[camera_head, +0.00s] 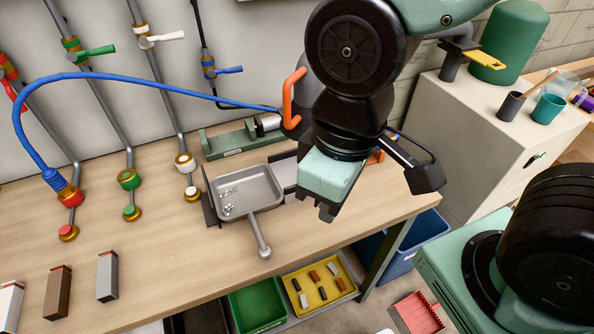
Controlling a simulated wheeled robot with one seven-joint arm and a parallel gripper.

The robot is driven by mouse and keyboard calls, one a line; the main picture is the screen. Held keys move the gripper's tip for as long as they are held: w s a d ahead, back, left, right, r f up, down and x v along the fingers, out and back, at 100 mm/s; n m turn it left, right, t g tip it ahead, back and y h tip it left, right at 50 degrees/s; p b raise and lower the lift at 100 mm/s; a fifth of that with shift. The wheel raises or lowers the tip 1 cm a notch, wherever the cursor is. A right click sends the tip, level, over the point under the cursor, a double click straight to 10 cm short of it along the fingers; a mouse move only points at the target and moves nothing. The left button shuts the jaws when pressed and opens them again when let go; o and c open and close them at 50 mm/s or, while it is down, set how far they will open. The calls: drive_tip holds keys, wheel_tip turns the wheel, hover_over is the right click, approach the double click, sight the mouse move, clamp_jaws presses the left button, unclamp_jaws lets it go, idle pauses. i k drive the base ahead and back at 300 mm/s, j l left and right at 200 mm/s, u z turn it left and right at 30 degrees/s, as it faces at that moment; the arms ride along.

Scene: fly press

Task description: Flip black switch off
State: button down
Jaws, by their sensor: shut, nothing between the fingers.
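My gripper (327,212) hangs over the right part of the wooden workbench, fingers pointing down, shut and empty. It is right of a grey metal pan (262,186) with small bright bits in it. I cannot pick out a black switch for certain. My arm and gripper hide part of the equipment behind them, where an orange curved handle (290,98) and a small piece of orange show.
The workbench (150,265) has free room at front centre. A green-based device (228,143) stands behind the pan. Pipes with coloured valves line the wall; a blue hose (150,77) arches across. A yellow tray (341,297) sits below; a white cabinet (462,131) stands right.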

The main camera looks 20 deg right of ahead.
sight(530, 162)
drive_tip(key=k+z, duration=0.2)
drive_tip(key=z, duration=0.3)
drive_tip(key=k+l+z, duration=0.15)
drive_tip(key=z, duration=0.3)
drive_tip(key=k+l+z, duration=0.15)
drive_tip(key=z, duration=0.35)
